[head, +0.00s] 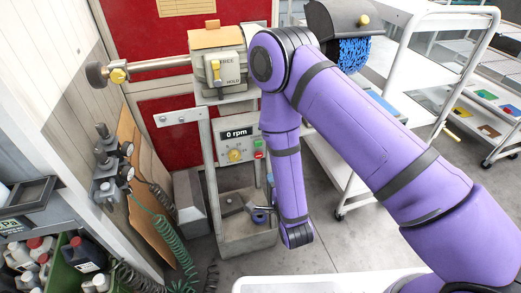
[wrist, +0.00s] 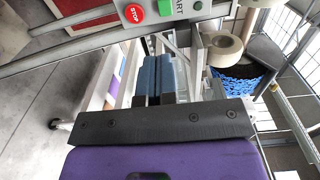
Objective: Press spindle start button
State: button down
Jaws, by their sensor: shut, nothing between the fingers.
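The spindle control box (head: 237,143) stands in the middle of the head view, with a "0 rpm" display and a yellow dial. At its right edge are a small green start button (head: 258,143) and a red stop button (head: 258,155) below it. In the wrist view, the green start button (wrist: 164,8) and the red STOP button (wrist: 133,13) show at the top edge. My gripper (wrist: 153,60) is shut and empty, its blue-grey fingers side by side and apart from the buttons in the picture. In the head view, my arm reaches down right of the box, and the fingers are hard to make out.
The buffing machine head (head: 221,70) with its FREE/HOLD switch is above the control box. A blue brush (head: 353,52) under a dark hood is at upper right. A white cart (head: 395,75) stands behind my arm. Green coiled hoses (head: 172,235) hang at left.

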jog(key=shift+w, duration=0.5)
send_near(259, 145)
jog(key=x, duration=0.7)
jog(key=shift+w+a, duration=0.15)
jog(key=shift+w, duration=0.1)
